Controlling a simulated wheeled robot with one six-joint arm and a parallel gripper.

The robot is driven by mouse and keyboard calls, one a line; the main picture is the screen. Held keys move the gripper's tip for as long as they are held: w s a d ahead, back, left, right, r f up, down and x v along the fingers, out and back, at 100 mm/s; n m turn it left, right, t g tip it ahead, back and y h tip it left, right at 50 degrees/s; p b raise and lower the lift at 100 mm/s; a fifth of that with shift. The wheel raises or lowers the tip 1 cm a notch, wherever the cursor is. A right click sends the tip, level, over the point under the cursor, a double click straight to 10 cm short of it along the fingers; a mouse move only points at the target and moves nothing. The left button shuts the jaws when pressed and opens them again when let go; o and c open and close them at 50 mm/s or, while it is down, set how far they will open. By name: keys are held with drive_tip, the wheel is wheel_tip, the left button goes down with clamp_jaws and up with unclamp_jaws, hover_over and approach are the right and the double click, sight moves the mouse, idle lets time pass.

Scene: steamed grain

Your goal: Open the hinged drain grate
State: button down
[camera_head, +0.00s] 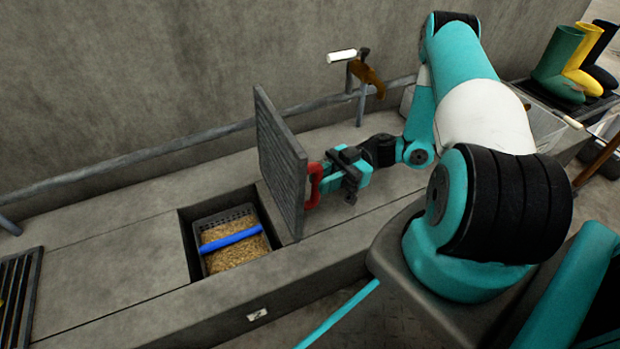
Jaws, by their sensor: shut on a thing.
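The hinged drain grate (282,165) is a grey slatted panel standing close to upright at the right edge of a square opening in the concrete ledge. A red handle (313,186) sticks out from its right face. My gripper (322,176) reaches in from the right and is shut on the red handle. Its fingertips are partly hidden by the gripper body. The drain opening (187,245) is uncovered and holds a dark basket (203,223) with grain (238,252) in it. A blue bar (231,239) lies across the basket.
Another slatted grate (18,290) lies at the far left. Boots (562,62) stand on a rack at the right. The ledge left of the opening is clear.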

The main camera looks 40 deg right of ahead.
drive_tip(key=shift+s+d+f+y, duration=0.1)
drive_tip(key=shift+d+f+y, duration=0.25)
drive_tip(key=shift+d, duration=0.15)
drive_tip(key=c, duration=1)
unclamp_jaws()
drive_tip(key=shift+r, duration=0.1)
wheel_tip(320, 180, up, 20)
drive_tip(key=p, duration=1.3)
drive_tip(key=shift+p, duration=0.4)
